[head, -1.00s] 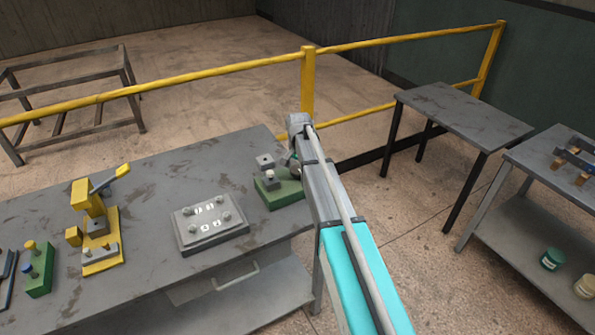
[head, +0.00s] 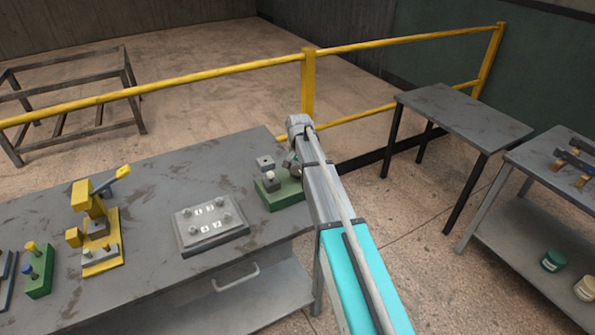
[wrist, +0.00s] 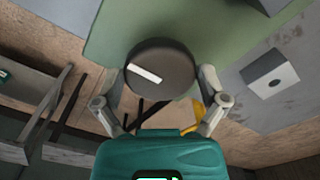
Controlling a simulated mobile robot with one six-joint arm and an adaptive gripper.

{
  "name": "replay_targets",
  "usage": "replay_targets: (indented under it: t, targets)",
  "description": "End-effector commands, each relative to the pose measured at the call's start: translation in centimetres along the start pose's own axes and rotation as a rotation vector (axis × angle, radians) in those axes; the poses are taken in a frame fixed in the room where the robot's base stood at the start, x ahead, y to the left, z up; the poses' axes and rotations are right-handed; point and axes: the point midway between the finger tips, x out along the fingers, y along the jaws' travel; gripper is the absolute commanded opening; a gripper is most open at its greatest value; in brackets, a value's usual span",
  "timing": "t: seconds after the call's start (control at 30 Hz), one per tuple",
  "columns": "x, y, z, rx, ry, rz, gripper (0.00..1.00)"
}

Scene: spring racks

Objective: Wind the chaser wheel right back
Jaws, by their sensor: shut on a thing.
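The chaser wheel is a dark round disc (wrist: 165,85) with a white bar mark on its face, in the upper middle of the wrist view. The mark slants down to the right. My gripper (wrist: 162,75) has one finger on each side of the disc and is shut on it. The disc sits in front of a green surface (wrist: 110,35). In the head view, the green block (head: 283,196) stands at the right end of the bench. My arm covers its right side and hides the wheel there.
A grey plate with white digits and several knobs (head: 208,226) lies left of the green block. A yellow press with a lever (head: 103,262) and a small green block (head: 40,275) stand further left. A yellow rail (head: 400,42) runs behind the bench (head: 150,175).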

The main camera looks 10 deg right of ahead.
Motion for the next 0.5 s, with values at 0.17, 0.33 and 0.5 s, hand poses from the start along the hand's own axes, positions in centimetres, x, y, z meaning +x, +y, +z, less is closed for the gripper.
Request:
replay_targets:
  t: [0.17,0.33,0.5]
  targets:
    - [-0.02,0.03,-0.07,-0.109,0.0,0.0,0.44]
    - [-0.02,0.06,-0.09,-0.25,0.001,0.0,0.44]
    - [-0.02,0.09,-0.12,-0.41,0.001,0.0,0.44]
